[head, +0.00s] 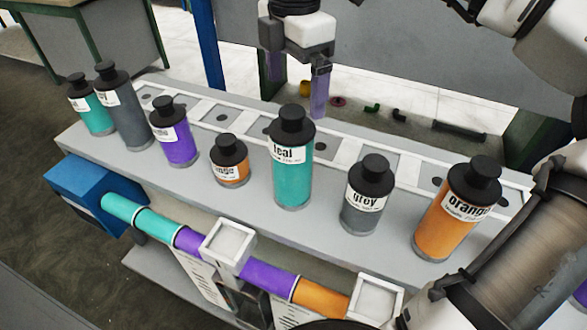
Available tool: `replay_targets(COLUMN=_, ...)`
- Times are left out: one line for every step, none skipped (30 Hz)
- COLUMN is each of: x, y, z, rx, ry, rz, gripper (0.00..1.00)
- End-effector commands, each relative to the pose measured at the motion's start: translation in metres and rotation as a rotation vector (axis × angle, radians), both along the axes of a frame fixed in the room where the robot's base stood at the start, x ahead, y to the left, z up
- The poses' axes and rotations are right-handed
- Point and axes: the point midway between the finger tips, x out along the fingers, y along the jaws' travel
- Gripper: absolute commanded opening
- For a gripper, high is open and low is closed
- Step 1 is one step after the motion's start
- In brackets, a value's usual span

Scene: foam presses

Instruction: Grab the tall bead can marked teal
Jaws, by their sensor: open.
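A tall teal can (292,182) with a black cap and a white label reading "teal" stands upright on the grey bench, near the middle of the head view. My gripper (297,94) hangs above and behind it in the picture, with two purple fingers apart and nothing between them. The fingers appear clear of the can. A second, smaller-looking teal can (95,118) stands at the far left of the row; its label is partly hard to read.
Beside the tall teal can stand a short orange can (231,174) to the left and a grey can (362,213) to the right. A purple can (179,153), tall grey can (130,128) and large orange can (440,238) complete the row. A white-framed rack (345,152) runs behind.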

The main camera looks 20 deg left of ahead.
Motion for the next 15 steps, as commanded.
replay_targets(x=-0.001, y=-0.001, z=-0.010, rx=-0.002, ry=0.003, rz=0.000, gripper=0.97)
replay_targets(x=-0.001, y=-0.001, z=-0.014, rx=0.000, ry=0.004, rz=0.001, gripper=0.97)
replay_targets(x=0.000, y=-0.001, z=-0.021, rx=-0.001, ry=0.004, rz=0.002, gripper=0.97)
replay_targets(x=0.000, y=0.000, z=-0.025, rx=0.000, ry=0.004, rz=0.002, gripper=0.97)
replay_targets(x=0.000, y=0.000, z=-0.028, rx=0.002, ry=0.004, rz=0.002, gripper=0.97)
replay_targets(x=-0.001, y=0.000, z=-0.032, rx=0.002, ry=0.004, rz=0.002, gripper=0.97)
replay_targets(x=-0.001, y=0.000, z=-0.034, rx=0.001, ry=0.003, rz=0.002, gripper=0.97)
replay_targets(x=-0.001, y=0.000, z=-0.036, rx=0.001, ry=0.002, rz=0.002, gripper=0.97)
replay_targets(x=-0.001, y=0.000, z=-0.038, rx=0.001, ry=0.002, rz=0.002, gripper=0.97)
replay_targets(x=-0.001, y=0.000, z=-0.039, rx=0.001, ry=0.002, rz=0.002, gripper=0.97)
replay_targets(x=-0.001, y=0.000, z=-0.041, rx=0.002, ry=0.002, rz=0.003, gripper=0.97)
replay_targets(x=-0.002, y=0.001, z=-0.045, rx=0.002, ry=0.005, rz=0.004, gripper=0.97)
replay_targets(x=-0.003, y=0.001, z=-0.048, rx=0.001, ry=0.005, rz=0.005, gripper=0.97)
replay_targets(x=-0.004, y=0.001, z=-0.053, rx=0.001, ry=0.004, rz=0.005, gripper=0.97)
replay_targets(x=-0.005, y=0.001, z=-0.058, rx=0.002, ry=0.006, rz=0.006, gripper=0.97)
